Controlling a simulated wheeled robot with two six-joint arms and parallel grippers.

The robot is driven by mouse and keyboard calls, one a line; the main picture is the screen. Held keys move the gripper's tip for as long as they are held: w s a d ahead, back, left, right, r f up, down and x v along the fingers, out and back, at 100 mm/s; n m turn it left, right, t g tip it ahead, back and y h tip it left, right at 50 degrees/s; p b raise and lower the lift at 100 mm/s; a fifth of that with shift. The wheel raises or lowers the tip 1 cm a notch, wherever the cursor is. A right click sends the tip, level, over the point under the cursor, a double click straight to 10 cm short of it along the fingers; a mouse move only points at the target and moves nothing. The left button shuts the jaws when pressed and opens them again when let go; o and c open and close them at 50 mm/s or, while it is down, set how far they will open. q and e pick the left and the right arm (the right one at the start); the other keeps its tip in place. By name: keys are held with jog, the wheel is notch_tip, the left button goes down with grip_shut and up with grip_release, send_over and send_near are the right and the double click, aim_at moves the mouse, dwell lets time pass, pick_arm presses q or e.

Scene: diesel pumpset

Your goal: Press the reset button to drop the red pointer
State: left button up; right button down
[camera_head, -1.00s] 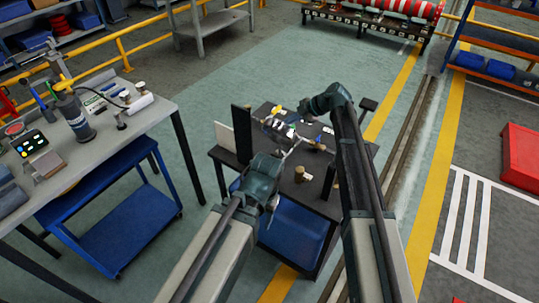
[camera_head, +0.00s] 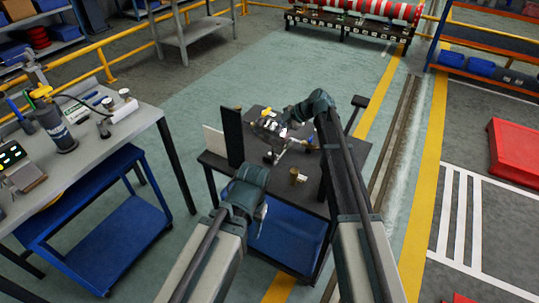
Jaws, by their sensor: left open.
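A dark work table (camera_head: 348,160) stands in front of me with small metal parts on it, too small to make out clearly. No reset button or red pointer can be made out. My left gripper (camera_head: 262,214) is open and empty at the table's near left edge, partly hidden behind its own wrist. My right arm reaches over the table from the right; its gripper (camera_head: 271,128) is by a grey and white metal part near the table's back, and its fingers are unclear.
A grey bench (camera_head: 130,117) at left holds a dark cylinder (camera_head: 55,128) and a panel with lit buttons (camera_head: 12,155). A blue cart (camera_head: 120,235) stands below it. A small brass-coloured part (camera_head: 298,177) stands on the dark table. Open green floor lies beyond.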

jog(key=b, duration=0.8)
send_over(273, 155)
jog(key=shift+s+f, duration=0.15)
jog(key=shift+f, duration=3.95)
jog(key=shift+f, duration=0.15)
jog(key=shift+f+b, duration=0.3)
jog(key=shift+f+b, duration=0.45)
jog(key=shift+b, duration=0.05)
jog(key=shift+r, duration=0.1)
jog(key=shift+r+p, duration=0.8)
jog(key=shift+p, duration=0.15)
notch_tip(273, 155, up, 5)
jog(key=p, duration=0.5)
jog(key=shift+r, duration=0.1)
